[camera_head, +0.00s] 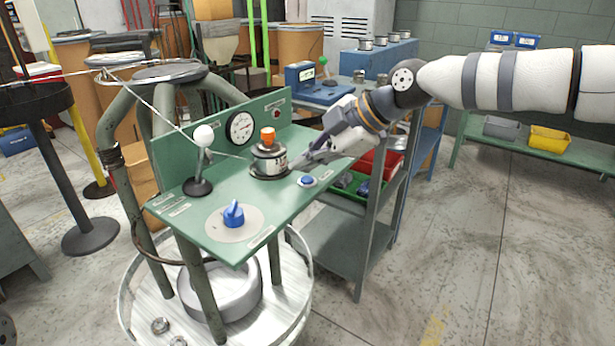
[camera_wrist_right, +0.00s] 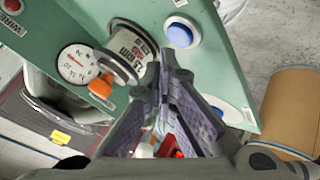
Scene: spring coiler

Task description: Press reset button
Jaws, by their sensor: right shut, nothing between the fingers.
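A green machine panel (camera_head: 190,215) carries a small blue push button (camera_head: 307,180) on a pale base near its right edge, and a red button (camera_head: 277,114) on the upright back. I cannot read which is labelled reset. The blue button (camera_wrist_right: 181,35) shows unobstructed in the right wrist view, just beyond and right of the fingertips. My right gripper (camera_head: 297,165) is shut and empty, close to the blue button and beside the metal cylinder (camera_head: 268,163) with its orange top. In the wrist view my right gripper (camera_wrist_right: 165,62) points towards the panel. My left gripper is not in view.
A white-knobbed lever (camera_head: 203,137), a blue rotary knob (camera_head: 233,215) and a gauge (camera_head: 240,127) are also on the panel. A grey shelf cart (camera_head: 345,245) with bins stands right of it, below my right arm. Open floor lies at front right.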

